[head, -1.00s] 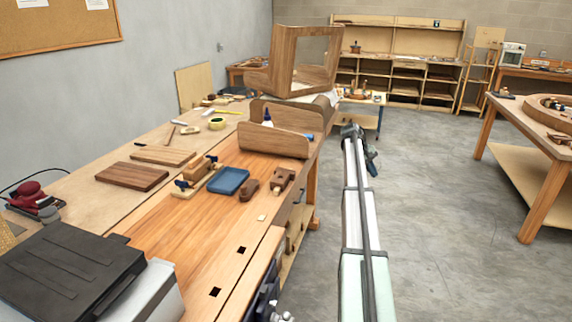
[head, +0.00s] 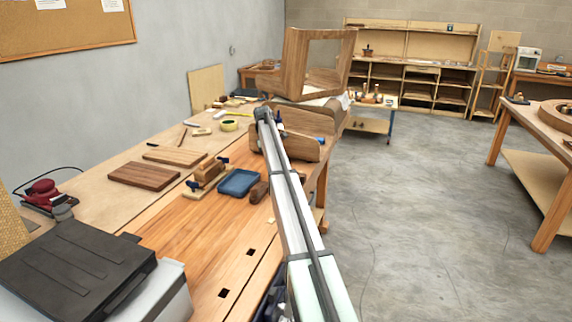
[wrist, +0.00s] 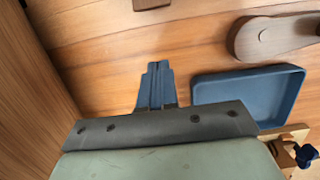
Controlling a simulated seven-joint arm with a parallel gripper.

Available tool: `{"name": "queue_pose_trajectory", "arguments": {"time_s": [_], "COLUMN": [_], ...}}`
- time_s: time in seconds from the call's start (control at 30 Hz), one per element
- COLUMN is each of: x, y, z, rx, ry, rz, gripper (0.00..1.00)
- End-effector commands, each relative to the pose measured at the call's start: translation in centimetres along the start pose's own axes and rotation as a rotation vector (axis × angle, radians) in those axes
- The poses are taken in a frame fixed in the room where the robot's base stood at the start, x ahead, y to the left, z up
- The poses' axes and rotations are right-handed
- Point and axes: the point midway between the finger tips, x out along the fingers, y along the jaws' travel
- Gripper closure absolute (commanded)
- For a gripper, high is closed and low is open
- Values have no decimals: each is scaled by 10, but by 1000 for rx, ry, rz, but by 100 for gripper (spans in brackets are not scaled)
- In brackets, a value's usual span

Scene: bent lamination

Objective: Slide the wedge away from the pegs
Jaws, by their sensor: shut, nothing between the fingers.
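In the wrist view my gripper (wrist: 157,68) is shut and empty, its blue-grey fingers together above the bare bench top. In the head view my arm reaches over the bench and its far end hides the gripper. I cannot make out a wedge or pegs for certain. A wooden fixture with blue clamps (head: 207,174) stands on the bench; part of it, with a blue knob (wrist: 306,154), shows at lower right in the wrist view.
A blue tray (head: 238,183) lies beside the fixture, right of my fingers in the wrist view (wrist: 248,95). An upright wooden panel (wrist: 35,85) stands at left there. Boards (head: 144,176) and a black case (head: 75,265) lie on the bench. Bare bench (head: 190,225) lies in front.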

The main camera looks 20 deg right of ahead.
Motion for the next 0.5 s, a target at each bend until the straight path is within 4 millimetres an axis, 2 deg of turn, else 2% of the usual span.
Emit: {"name": "queue_pose_trajectory", "arguments": {"time_s": [0.5], "x": [14], "y": [-2], "z": [85], "rx": [5], "ry": [-1], "rz": [1], "gripper": [100]}}
